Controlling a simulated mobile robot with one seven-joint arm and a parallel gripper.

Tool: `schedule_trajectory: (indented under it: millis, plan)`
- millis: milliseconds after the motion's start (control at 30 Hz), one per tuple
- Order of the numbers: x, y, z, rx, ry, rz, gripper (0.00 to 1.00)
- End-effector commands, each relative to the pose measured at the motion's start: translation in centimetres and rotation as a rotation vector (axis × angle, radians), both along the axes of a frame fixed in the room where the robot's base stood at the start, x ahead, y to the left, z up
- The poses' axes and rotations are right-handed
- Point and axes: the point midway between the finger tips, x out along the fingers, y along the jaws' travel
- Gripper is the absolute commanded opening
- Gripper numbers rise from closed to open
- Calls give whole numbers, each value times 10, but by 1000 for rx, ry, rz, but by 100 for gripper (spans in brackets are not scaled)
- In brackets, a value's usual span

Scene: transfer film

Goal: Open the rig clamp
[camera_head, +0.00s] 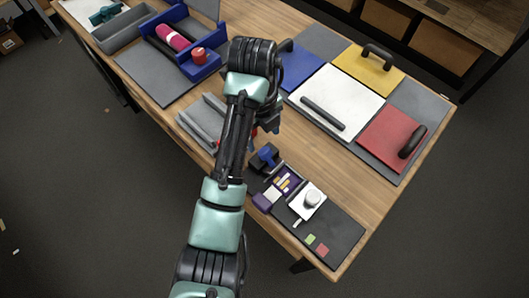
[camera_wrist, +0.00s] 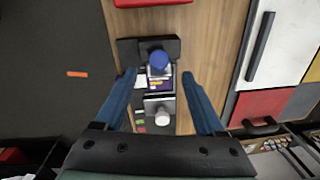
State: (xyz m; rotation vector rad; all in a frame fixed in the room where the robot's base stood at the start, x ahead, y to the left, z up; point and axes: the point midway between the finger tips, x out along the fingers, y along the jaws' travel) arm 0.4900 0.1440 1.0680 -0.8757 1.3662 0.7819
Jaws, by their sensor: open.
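I cannot tell for sure which part is the rig clamp. In the head view a blue rig (camera_head: 205,68) stands at the upper left, with a magenta roll (camera_head: 173,37) and a red knob (camera_head: 199,56) on it.
The black tool mat (camera_head: 335,240) holds a purple tray and a white block (camera_head: 307,201) with a round knob. Grey bars (camera_head: 200,125) lie left of my arm. A white panel (camera_head: 345,90), a yellow panel and a red panel (camera_head: 385,140) with handles cover the right side.

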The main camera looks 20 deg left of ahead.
Motion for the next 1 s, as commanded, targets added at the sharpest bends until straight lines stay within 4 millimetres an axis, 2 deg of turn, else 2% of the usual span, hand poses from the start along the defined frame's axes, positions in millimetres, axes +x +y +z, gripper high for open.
schedule_trajectory:
  millis: [100, 300, 500, 767, 1000]
  plan:
    - [-1, -2, -24, -2, 10, 1, 72]
    - [1, -2, -55, -2, 8, 1, 72]
    - [3, -2, -69, 0, 4, 1, 72]
    - [3, -2, -70, 0, 4, 1, 72]
    - [3, -2, -70, -1, 4, 1, 30]
